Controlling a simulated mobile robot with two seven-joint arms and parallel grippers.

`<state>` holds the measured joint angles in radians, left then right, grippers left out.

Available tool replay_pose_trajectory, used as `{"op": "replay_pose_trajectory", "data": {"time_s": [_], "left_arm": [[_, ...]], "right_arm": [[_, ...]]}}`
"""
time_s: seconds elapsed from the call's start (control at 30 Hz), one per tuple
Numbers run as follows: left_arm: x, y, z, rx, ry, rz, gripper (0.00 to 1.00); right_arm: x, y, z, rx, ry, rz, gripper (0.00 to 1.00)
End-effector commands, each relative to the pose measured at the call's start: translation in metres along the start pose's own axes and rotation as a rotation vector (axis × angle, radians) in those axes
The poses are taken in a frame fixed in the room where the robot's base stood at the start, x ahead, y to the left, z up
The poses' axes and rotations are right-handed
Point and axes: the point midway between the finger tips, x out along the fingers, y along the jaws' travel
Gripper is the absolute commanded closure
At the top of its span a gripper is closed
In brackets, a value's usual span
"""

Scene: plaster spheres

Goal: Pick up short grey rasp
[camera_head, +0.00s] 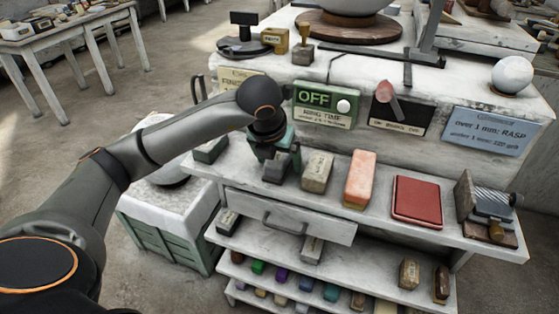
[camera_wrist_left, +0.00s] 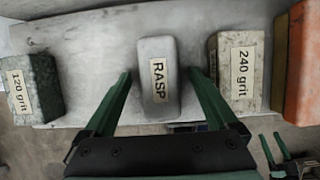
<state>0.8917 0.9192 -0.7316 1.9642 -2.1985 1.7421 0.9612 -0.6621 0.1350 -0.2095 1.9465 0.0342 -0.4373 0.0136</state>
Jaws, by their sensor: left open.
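The short grey rasp (camera_wrist_left: 158,95) is a grey block labelled RASP on the pale shelf in the left wrist view. In the head view a grey block (camera_head: 274,174), apparently the rasp, sits on the upper shelf, partly hidden by my left gripper. My left gripper (camera_head: 272,156) points down over it. In the wrist view the two green fingers of my left gripper (camera_wrist_left: 160,76) are open, one on each side of the rasp. I cannot tell how far down they reach. What looks like my right gripper (camera_wrist_left: 278,150) shows small at the lower right of the wrist view.
Beside the rasp stand a 120 grit block (camera_wrist_left: 30,88) and a 240 grit block (camera_wrist_left: 236,75). An orange block (camera_head: 360,178) and a red pad (camera_head: 417,200) lie further right on the shelf. A drawer (camera_head: 290,215) and lower shelves are below.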

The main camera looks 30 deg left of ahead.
Motion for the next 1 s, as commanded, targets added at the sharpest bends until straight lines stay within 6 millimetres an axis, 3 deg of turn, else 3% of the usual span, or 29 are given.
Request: {"op": "replay_pose_trajectory", "data": {"time_s": [0.17, 1.0], "left_arm": [[0.0, -0.0003, -0.0001, 0.0, 0.0, -0.001, 0.09], [-0.0005, -0.0004, 0.0001, 0.0, 0.0, -0.001, 1.0]], "right_arm": [[-0.0007, 0.0008, 0.0028, 0.001, -0.005, 0.002, 0.34], [0.0004, 0.0018, 0.0015, 0.0, -0.005, 0.004, 0.34]]}}
